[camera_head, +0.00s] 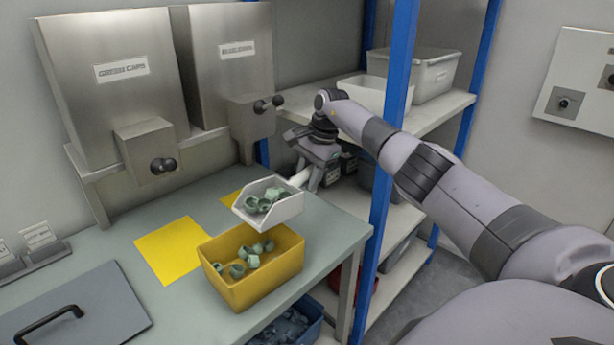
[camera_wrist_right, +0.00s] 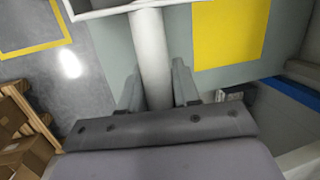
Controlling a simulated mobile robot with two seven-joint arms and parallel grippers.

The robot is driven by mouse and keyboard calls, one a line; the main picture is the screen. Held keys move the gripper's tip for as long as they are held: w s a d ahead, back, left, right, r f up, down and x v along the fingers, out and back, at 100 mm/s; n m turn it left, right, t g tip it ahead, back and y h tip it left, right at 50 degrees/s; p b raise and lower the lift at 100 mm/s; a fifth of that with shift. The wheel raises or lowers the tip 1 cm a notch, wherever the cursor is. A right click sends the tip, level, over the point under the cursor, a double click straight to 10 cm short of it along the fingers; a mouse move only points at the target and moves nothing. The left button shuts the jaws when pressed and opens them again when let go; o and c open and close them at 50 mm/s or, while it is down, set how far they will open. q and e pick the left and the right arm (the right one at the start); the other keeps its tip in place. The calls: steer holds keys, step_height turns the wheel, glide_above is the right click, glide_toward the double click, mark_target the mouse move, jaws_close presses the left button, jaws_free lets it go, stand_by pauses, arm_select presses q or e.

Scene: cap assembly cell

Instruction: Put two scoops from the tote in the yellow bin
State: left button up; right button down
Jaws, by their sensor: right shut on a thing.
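My right gripper (camera_head: 308,172) is shut on the pale round handle of a white scoop (camera_head: 284,213). The handle (camera_wrist_right: 151,50) runs between the fingers in the right wrist view, where only the scoop's rear edge shows. The scoop looks roughly level and holds several green caps (camera_head: 264,200). It hangs above the back of the yellow bin (camera_head: 268,286), which stands on the bench with several green caps (camera_head: 240,262) inside. A blue tote (camera_head: 311,332) is partly visible below the bench edge, with dark pieces inside. My left gripper is out of view.
Two steel hoppers (camera_head: 110,110) with black-knobbed outlets stand behind the grey-green bench (camera_head: 200,318). Yellow squares (camera_head: 172,250) mark its top. A grey lid-like panel with a black handle (camera_head: 50,320) lies front left. A blue-post shelf (camera_head: 388,130) with white containers stands close to my right arm.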

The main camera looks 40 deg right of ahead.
steer(key=h, duration=0.1)
steer(key=a+h+p, duration=0.1)
steer(key=shift+a+r+h, duration=0.3)
steer(key=shift+r+h, duration=0.1)
steer(key=a+r+h, duration=0.1)
steer(key=r+h+p, duration=0.1)
steer(key=r, duration=0.1)
steer(key=a+r+h, duration=0.1)
steer(key=r+h, duration=0.1)
steer(key=shift+s+a+r+n+t, duration=0.1)
steer(key=shift+a+r+n+t, duration=0.2)
steer(key=shift+a+n, duration=0.1)
steer(key=a+r+h+p, duration=0.2)
steer(key=p, duration=0.1)
steer(key=shift+s+a+r, duration=0.15)
steer(key=shift+a+r, duration=0.2)
steer(key=shift+a, duration=0.05)
steer(key=shift+a+r+h, duration=0.15)
steer(key=shift+a+h, duration=0.2)
steer(key=shift+h, duration=0.15)
steer(key=shift+s+a+r+n+t+h, duration=0.1)
steer(key=shift+a+r+h, duration=0.35)
steer(key=shift+a, duration=0.25)
steer(key=shift+s+a+r+n+t+h, duration=0.1)
steer(key=shift+a+r+h, duration=0.25)
steer(key=shift+a+h, duration=0.3)
steer(key=shift+a+r+n+t+h, duration=0.1)
steer(key=shift+a+r+h, duration=0.3)
steer(key=shift+a, duration=0.35)
